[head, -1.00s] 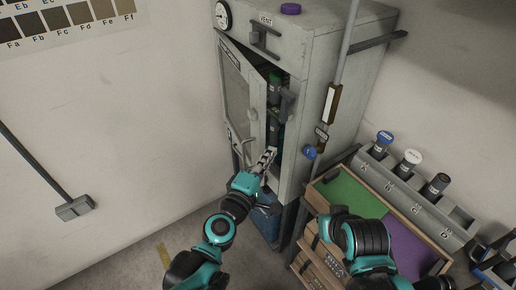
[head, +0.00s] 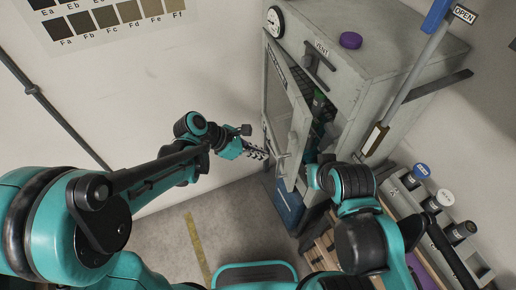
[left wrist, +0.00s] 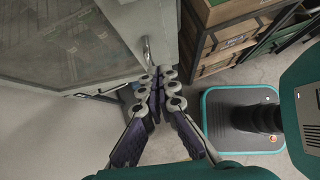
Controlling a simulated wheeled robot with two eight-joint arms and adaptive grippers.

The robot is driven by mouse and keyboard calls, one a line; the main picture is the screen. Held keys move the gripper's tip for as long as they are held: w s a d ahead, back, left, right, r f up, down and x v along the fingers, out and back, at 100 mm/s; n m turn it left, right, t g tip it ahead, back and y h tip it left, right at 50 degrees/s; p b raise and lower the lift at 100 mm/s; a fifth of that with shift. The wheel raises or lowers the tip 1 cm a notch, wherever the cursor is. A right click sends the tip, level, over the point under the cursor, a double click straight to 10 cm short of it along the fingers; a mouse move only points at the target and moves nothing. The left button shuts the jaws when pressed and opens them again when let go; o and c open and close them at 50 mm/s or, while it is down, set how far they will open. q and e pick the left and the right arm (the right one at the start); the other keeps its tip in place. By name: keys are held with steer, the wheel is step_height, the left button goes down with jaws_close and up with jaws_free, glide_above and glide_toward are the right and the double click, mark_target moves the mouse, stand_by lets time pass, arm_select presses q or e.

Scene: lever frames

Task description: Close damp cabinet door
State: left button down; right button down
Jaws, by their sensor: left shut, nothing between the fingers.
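The grey damp cabinet (head: 400,60) stands against the wall. Its door (head: 299,118) is partly open, with a dark gap and green items (head: 318,108) showing behind its free edge. A pale handle (head: 281,155) is low on the door's outer face. My left gripper (head: 262,154) is shut and empty, outside the door and close to the handle. In the left wrist view, the shut fingertips (left wrist: 160,75) are just below the handle (left wrist: 147,50) of the door (left wrist: 60,45); contact is unclear. My right arm reaches toward the cabinet's lower front, and its fingers do not show.
A pole with an OPEN tag (head: 464,14) runs along the cabinet's right side. The floor (head: 170,235) left of the cabinet is clear.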

arm_select(q)
steer(key=d+f, duration=0.1)
steer(key=d, duration=0.1)
steer(key=w+d+f+b, duration=0.1)
steer(key=d+f, duration=0.1)
steer(key=d, duration=0.1)
steer(key=d+f, duration=0.1)
steer(key=d, duration=0.1)
steer(key=shift+w+d+f, duration=0.15)
steer(key=shift+d+f, duration=0.15)
steer(key=shift+d, duration=0.05)
steer(key=shift+w+d+b, duration=0.1)
steer(key=shift+d+b, duration=0.2)
steer(key=shift+d, duration=0.1)
steer(key=w+d+n+t, duration=0.1)
steer(key=w+d, duration=0.1)
steer(key=d, duration=0.7)
steer(key=shift+d+r+b, duration=0.25)
steer(key=shift+d+b, duration=0.15)
steer(key=shift+b, duration=0.05)
